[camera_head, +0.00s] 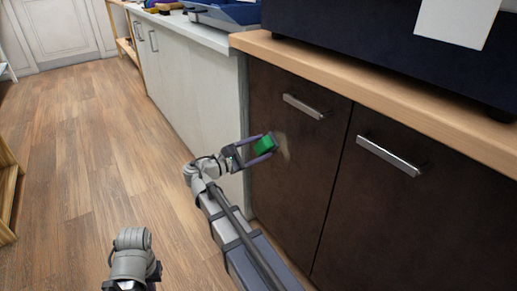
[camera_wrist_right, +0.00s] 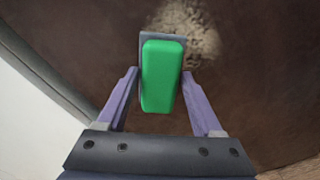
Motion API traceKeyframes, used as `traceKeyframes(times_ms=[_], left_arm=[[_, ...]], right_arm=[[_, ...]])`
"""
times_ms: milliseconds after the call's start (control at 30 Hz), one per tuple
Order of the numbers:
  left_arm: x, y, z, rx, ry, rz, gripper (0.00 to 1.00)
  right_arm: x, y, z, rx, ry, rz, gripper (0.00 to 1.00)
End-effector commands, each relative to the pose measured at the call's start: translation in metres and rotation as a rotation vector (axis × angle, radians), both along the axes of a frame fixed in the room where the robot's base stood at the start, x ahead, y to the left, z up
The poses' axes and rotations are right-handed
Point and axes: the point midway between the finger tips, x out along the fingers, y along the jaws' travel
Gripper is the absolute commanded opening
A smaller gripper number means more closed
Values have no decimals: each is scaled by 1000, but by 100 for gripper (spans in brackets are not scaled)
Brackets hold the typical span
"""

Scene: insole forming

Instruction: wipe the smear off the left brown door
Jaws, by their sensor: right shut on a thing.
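The left brown door (camera_head: 290,180) is below the wooden counter, with a bar handle (camera_head: 303,106) near its top. A pale tan smear (camera_head: 284,147) is on the door; it also shows in the right wrist view (camera_wrist_right: 192,30), partly behind the green block. My right gripper (camera_head: 268,145) is shut on a green block with a grey backing (camera_wrist_right: 162,75), held between its two purple fingers. The block is at the door, just left of the smear in the head view. I cannot tell whether it touches the door. My left gripper is not visible; only part of that arm shows at the bottom.
A second brown door (camera_head: 420,220) with its handle (camera_head: 388,155) is to the right. White cabinets (camera_head: 195,85) continue to the left. A dark appliance (camera_head: 370,40) stands on the counter (camera_head: 390,88). The wooden floor (camera_head: 90,150) at left is open.

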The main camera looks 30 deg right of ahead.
Motion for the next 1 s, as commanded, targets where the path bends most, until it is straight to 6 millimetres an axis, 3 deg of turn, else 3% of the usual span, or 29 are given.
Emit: traceKeyframes(times_ms=[700, 1000], left_arm=[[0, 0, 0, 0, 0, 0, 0], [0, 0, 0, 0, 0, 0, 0]], right_arm=[[0, -11, 0, -1, 0, 1, 23], [-19, -12, 0, 0, 0, 0, 23]])
